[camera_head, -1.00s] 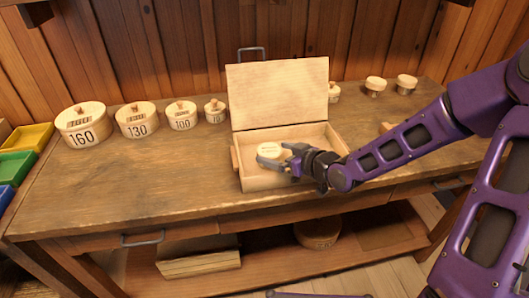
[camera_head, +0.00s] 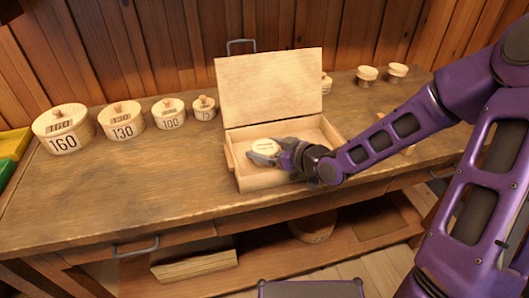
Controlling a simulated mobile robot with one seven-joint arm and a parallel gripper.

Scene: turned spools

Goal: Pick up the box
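An open wooden box (camera_head: 262,182) stands on the workbench, its pale lid (camera_head: 270,88) raised upright at the back. A small round wooden piece (camera_head: 265,146) is inside the box, toward its left. My gripper (camera_head: 266,155) reaches into the box from the right, with its fingers at the round piece. One finger lies along the piece's near left side. The other finger is partly hidden, so whether the fingers are closed on the piece is unclear.
Round lidded boxes marked 160 (camera_head: 64,130), 130 (camera_head: 121,122) and 100 (camera_head: 169,114), plus a smaller one (camera_head: 204,108), stand left on the workbench (camera_head: 130,180). Two spools (camera_head: 367,75) stand at the back right. The front left of the bench is clear.

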